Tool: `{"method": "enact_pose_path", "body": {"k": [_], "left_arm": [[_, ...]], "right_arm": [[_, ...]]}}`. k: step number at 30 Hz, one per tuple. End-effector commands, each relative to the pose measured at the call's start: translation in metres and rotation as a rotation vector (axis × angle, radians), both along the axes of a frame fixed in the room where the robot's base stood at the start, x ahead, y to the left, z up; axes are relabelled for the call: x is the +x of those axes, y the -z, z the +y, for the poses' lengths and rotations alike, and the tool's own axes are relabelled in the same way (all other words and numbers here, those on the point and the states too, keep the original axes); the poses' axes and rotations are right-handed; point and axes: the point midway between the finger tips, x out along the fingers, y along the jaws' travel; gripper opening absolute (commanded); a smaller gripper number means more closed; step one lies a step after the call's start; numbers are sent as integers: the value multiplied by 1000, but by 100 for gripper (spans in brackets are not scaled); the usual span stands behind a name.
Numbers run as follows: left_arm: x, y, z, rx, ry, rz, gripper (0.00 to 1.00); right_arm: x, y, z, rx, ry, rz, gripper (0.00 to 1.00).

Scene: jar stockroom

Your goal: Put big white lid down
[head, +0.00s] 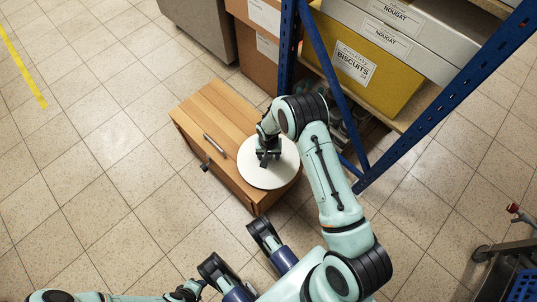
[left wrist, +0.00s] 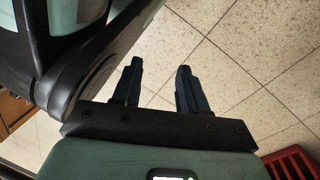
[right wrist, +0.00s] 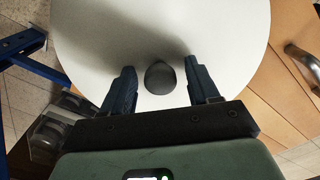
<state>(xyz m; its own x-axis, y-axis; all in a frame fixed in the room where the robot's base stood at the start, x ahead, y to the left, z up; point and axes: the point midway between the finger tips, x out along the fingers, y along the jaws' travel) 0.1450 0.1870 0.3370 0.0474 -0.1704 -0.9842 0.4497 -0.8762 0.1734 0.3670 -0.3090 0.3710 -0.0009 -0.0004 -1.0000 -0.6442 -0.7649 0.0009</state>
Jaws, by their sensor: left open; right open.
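The big white lid (head: 268,176) lies flat on top of a wooden drawer cabinet (head: 213,112). It is a round white disc, and its edge reaches the cabinet's right side in the head view. In the right wrist view the lid (right wrist: 215,30) fills the upper middle, with a dark round knob (right wrist: 160,78) at its centre. My right gripper (right wrist: 162,85) is open, with one finger on each side of the knob and gaps between. In the head view my right gripper (head: 266,160) is over the lid. My left gripper (left wrist: 158,80) is open and empty above the floor.
A blue shelf rack (head: 440,98) with a yellow biscuits box (head: 375,85) and nougat boxes (head: 395,12) stands right of the cabinet. The cabinet has a metal handle (head: 214,143). A cart (head: 510,265) is at lower right. Tiled floor at left is clear.

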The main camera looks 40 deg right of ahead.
Motion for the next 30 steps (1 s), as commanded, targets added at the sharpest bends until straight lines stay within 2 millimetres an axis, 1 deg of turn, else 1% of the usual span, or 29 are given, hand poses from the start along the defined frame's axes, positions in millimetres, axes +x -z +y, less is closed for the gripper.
{"method": "enact_pose_path", "body": {"k": [2,5,9,15,18,21,23,25,26,28,30], "left_arm": [[5,-5,-1,1,2,-18,43],[14,-12,-2,3,5,-48,43],[32,-28,-4,7,9,-107,43],[55,-48,-7,11,12,-184,43],[62,-54,-9,11,14,-209,43],[67,-59,-10,12,14,-227,43],[69,-60,-10,13,14,-233,43],[70,-60,-10,13,15,-235,43],[70,-60,-10,13,15,-235,43],[70,-60,-10,13,15,-235,43],[70,-60,-10,13,15,-235,43]], "right_arm": [[1,-8,0,-1,0,-2,60],[1,-25,0,-1,0,-4,60],[1,-57,0,-1,0,-6,60],[1,-97,0,0,0,-4,60],[1,-111,0,0,0,-4,60],[0,-118,0,1,0,-1,60],[-2,-118,2,5,-5,-2,60],[-8,-109,9,21,-22,-10,60],[-13,-102,15,33,-35,-17,60],[-27,-83,30,65,-67,-42,60],[-46,-62,50,101,-107,-80,60]]}}
